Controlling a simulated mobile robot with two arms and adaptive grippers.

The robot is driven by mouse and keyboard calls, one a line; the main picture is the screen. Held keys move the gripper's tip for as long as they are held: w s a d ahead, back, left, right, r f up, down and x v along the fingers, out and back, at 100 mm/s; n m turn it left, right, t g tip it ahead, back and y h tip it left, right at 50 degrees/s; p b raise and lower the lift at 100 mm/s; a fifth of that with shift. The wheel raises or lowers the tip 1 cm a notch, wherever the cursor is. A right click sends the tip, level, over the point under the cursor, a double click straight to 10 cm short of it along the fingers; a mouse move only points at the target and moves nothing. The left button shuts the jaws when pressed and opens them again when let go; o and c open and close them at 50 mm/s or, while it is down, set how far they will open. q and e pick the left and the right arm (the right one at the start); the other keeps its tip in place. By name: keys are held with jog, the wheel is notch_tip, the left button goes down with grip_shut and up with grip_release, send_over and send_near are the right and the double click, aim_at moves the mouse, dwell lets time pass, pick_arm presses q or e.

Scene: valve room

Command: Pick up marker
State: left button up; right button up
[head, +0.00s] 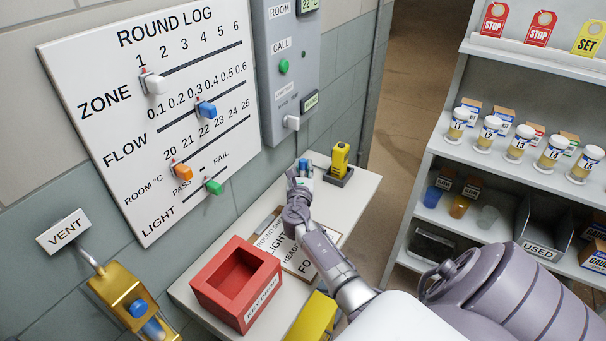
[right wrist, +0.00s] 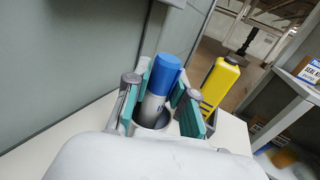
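The marker (right wrist: 160,88) has a blue cap and a pale body. In the right wrist view it stands, slightly tilted in the picture, in a light round holder (right wrist: 152,124). In the head view a bit of its blue (head: 303,163) shows at the far end of the white shelf, mostly hidden by my gripper. My right gripper (head: 300,176) is there, and in its wrist view the teal-padded fingers (right wrist: 160,108) are open on both sides of the marker, with gaps visible. My left gripper is not in view.
A yellow device (head: 341,159) stands in a dark holder just right of the marker. A red key drop box (head: 237,283) and a clipboard (head: 296,258) lie nearer on the shelf (head: 343,205). The log board (head: 155,110) is on the wall at left; a stocked rack (head: 452,145) stands right.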

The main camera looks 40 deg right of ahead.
jog(key=shift+c, duration=1.2)
jog(key=shift+s+d+r, duration=0.1)
jog(key=shift+s+r, duration=0.15)
jog(key=shift+r, duration=0.25)
notch_tip(320, 180, up, 6)
jog(key=shift+p, duration=1.05)
jog(key=s+d, duration=0.1)
jog(key=s, duration=0.5)
jog(key=s+d, duration=0.2)
jog(key=s, duration=0.4)
jog(key=s+d+b, duration=0.1)
jog(key=s+d, duration=0.1)
jog(key=s, duration=0.4)
jog(key=shift+s+d, duration=0.2)
jog(key=shift+s, duration=0.2)
